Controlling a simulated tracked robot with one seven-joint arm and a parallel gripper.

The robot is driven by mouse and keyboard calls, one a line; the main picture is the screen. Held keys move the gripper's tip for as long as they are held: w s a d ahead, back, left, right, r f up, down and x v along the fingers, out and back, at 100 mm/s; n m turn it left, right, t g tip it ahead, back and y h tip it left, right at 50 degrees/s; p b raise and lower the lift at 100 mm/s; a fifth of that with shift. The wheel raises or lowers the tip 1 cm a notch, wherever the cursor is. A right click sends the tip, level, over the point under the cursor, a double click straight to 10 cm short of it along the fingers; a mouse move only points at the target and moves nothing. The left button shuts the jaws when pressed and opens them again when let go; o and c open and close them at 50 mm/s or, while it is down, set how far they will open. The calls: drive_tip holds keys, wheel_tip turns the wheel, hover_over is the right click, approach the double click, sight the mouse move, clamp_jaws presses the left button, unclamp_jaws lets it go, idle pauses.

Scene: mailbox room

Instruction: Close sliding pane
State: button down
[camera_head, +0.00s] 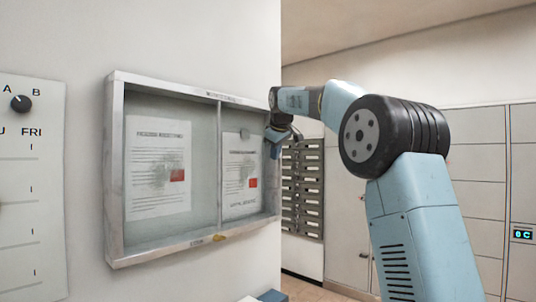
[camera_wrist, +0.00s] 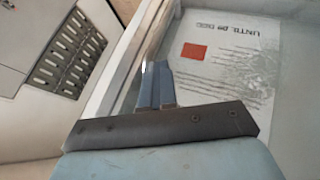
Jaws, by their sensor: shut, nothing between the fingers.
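A shallow wall-mounted notice case with a metal frame (camera_head: 160,250) hangs at the left-centre of the head view. A thin upright bar (camera_head: 219,165) divides its front. Behind it are two printed sheets, a left one (camera_head: 158,150) and a right one (camera_head: 238,160), each with a red mark. The clear pane is hard to make out, and I cannot tell which part it covers. My gripper (camera_head: 271,150) is at the right end of the case. In the wrist view my gripper (camera_wrist: 156,72) is shut and empty, its tips near the frame edge (camera_wrist: 125,65); contact is unclear.
A bank of dark mail slots (camera_head: 302,190) stands behind my gripper and also shows in the wrist view (camera_wrist: 72,55). Pale lockers (camera_head: 475,190) line the right wall. A dial panel (camera_head: 30,180) is on the wall left of the case.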

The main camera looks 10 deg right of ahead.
drive_tip(key=shift+w+d+r, duration=0.1)
drive_tip(key=shift+d, duration=0.3)
drive_tip(key=s+a+r, duration=0.3)
drive_tip(key=s+r, duration=0.4)
drive_tip(key=s, duration=0.3)
drive_tip(key=s+d+f+m, duration=0.2)
drive_tip(key=s+f, duration=0.3)
drive_tip(key=s, duration=0.4)
drive_tip(key=s+d+f+m+g, duration=0.1)
drive_tip(key=s+d+f+m, duration=0.2)
drive_tip(key=s+f, duration=1.2)
drive_tip(key=s+d+f+m+g, duration=0.1)
drive_tip(key=s+d+f+m, duration=0.3)
drive_tip(key=s+f, duration=1.1)
drive_tip(key=shift+s, duration=0.6)
drive_tip(key=shift+d, duration=0.1)
